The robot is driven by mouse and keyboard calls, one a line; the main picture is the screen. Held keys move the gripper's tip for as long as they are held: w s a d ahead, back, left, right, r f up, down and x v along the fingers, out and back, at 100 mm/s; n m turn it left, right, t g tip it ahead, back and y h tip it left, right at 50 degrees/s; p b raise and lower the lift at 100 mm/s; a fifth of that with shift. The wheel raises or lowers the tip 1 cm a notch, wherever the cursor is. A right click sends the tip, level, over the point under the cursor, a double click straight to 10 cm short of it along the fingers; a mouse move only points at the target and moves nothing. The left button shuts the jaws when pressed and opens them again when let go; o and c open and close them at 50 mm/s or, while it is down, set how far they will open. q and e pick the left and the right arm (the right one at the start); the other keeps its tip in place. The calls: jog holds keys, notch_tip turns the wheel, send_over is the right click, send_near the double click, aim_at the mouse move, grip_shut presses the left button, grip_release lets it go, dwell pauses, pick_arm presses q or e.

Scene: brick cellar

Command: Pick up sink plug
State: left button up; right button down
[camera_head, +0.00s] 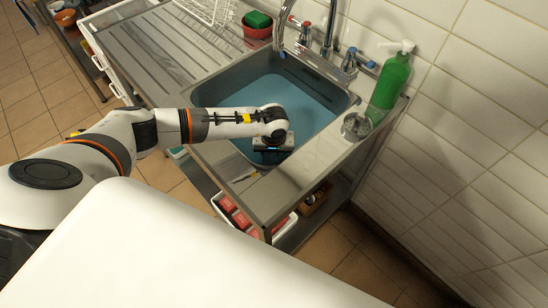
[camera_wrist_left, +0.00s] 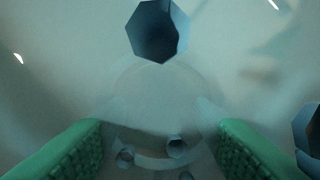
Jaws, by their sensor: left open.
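My left arm reaches from the left over the steel sink (camera_head: 205,93), which holds blue water. My left gripper (camera_head: 272,155) points down inside the sink near its front edge, its fingertips mostly hidden in the head view. In the left wrist view its green finger pads (camera_wrist_left: 160,140) stand wide apart with nothing gripped. A faint pale round shape (camera_wrist_left: 155,95) lies between and beyond them. A dark blue faceted shape (camera_wrist_left: 157,32) shows above it. Small rounded shapes (camera_wrist_left: 177,147) lie low between the pads. I cannot tell surely which is the sink plug. My right gripper is out of view.
Taps (camera_head: 328,35) stand behind the sink. A green soap bottle (camera_head: 391,80) and a clear glass (camera_head: 356,127) stand at its right. A ribbed drainer (camera_head: 150,45) lies left. A red bowl (camera_head: 257,31) with a green sponge sits behind. A tiled wall bounds the right.

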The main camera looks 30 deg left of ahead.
pick_arm(q)
jog(key=shift+w+f, duration=0.1)
jog(key=shift+f, duration=0.05)
jog(key=c, duration=0.8)
jog(key=shift+c, duration=0.2)
notch_tip(320, 180, up, 9)
jog(key=shift+r+b, duration=0.1)
jog(key=shift+b, duration=0.55)
notch_tip(320, 180, up, 21)
jog(key=p, duration=1)
